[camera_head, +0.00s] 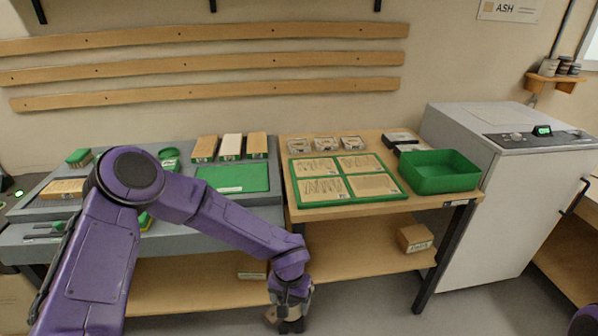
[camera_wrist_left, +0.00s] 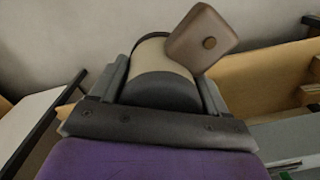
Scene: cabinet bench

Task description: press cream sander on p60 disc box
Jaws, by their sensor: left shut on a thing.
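My left gripper (camera_head: 290,318) hangs low in front of the benches, at the bottom of the head view. It is shut on the cream sander, which shows in the left wrist view as a cream cylinder (camera_wrist_left: 160,58) with a dark grey lower part and a brown block at its upper right. In the head view the sander is small and mostly hidden by the gripper. Three small disc boxes stand at the back of the wooden bench: left (camera_head: 299,146), middle (camera_head: 325,144) and right (camera_head: 351,143). Their labels are too small to read, so I cannot tell which is P60. My right gripper is out of view.
A green-framed board (camera_head: 294,187) with four panels covers much of the wooden bench. A green bin (camera_head: 440,172) stands at its right, beside a grey cabinet (camera_head: 480,200). A small carton (camera_head: 415,237) is on the lower shelf. Sanding blocks (camera_head: 231,147) and a green mat (camera_head: 233,180) occupy the grey bench.

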